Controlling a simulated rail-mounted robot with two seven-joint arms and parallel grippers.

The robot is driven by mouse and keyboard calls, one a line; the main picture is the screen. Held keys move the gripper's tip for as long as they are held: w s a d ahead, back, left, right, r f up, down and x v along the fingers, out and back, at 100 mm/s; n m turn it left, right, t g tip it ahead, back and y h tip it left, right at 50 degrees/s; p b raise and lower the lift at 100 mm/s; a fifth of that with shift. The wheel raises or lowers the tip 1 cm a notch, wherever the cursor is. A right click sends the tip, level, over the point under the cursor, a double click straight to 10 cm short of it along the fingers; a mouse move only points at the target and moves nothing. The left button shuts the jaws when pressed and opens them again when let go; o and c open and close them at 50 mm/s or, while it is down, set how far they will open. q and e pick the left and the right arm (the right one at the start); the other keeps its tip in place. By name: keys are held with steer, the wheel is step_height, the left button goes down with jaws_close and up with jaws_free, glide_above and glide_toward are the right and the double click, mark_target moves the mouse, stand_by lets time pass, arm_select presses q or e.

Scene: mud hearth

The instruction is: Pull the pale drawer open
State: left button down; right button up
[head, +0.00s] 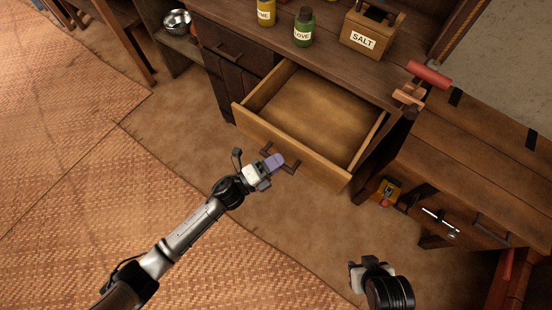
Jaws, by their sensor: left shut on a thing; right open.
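The pale drawer (247,123) stands pulled out from the dark wooden cabinet, and its bare inside shows. Its dark handle (292,167) is on the front panel, facing me. My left gripper (274,161) is at the handle, shut on it; the fingertips hide part of the handle. My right gripper (358,272) is low in the picture, apart from the drawer, over the floor. It is open and nothing shows in it.
On the cabinet top stand a green bottle (304,28), a yellow bottle (266,12) and a wooden salt box (371,34). A red-handled tool (429,74) is at the cabinet's right edge. A lower bench (473,150) stands right. Floor is clear before the drawer.

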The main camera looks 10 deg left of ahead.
arm_select(q)
steer(key=c, duration=1.1)
jaws_free()
steer(key=shift+o, duration=0.2)
steer(key=shift+a, duration=0.1)
steer(key=p+v, duration=0.2)
steer(key=v, duration=1.1)
steer(key=shift+s+a, duration=0.2)
steer(key=shift+s, duration=0.05)
steer(key=shift+f, duration=0.1)
